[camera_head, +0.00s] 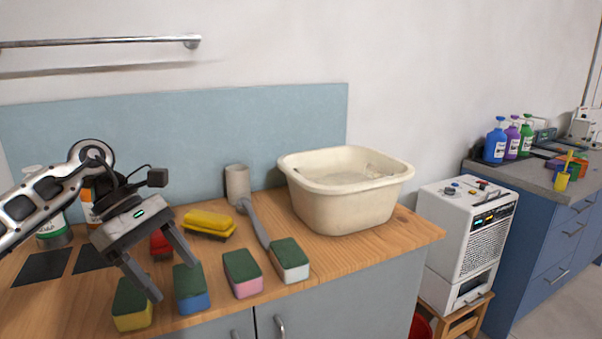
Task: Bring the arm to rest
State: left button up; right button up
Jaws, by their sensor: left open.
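My left gripper (172,272) reaches in from the left over the wooden counter (376,244). Its two fingers are apart and point down, with nothing held between them. A sponge with a blue base and green top (190,288) shows just beyond and between the fingers; I cannot tell whether a finger touches it. A yellow and green sponge (132,306) lies at the left finger, partly behind it. A pink and green sponge (243,273) and a white and green sponge (289,260) lie to the right. My right gripper is not in view.
A cream basin (345,205) stands at the counter's right. A yellow brush (209,223), a grey cup (238,184) and bottles behind my arm stand at the back. A white machine (468,240) stands right of the counter. A blue cabinet (545,255) is farther right.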

pick_arm(q)
jog(key=s+d+f+n+t+h, duration=0.1)
jog(key=s+d+n+t+h, duration=0.2)
jog(key=d+n+h, duration=0.5)
jog(key=s+d+f+n+t+h, duration=0.25)
jog(key=d+n+h, duration=0.4)
jog(key=d, duration=0.45)
jog(key=a+f+n+t+y, duration=0.45)
jog(key=n+t+y, duration=0.2)
jog(key=n, duration=0.75)
jog(key=a+f+n+t+y, duration=0.3)
jog(key=f+n+t+y, duration=0.35)
jog(key=n, duration=0.85)
jog(key=s+a+f+n+g+y, duration=0.2)
jog(key=s+f+n, duration=0.3)
jog(key=s+f, duration=0.2)
jog(key=s+a+f+n+g+y, duration=0.3)
jog(key=s+f+n, duration=0.3)
jog(key=f, duration=0.1)
jog(key=shift+s+g, duration=0.35)
jog(key=shift+a, duration=0.1)
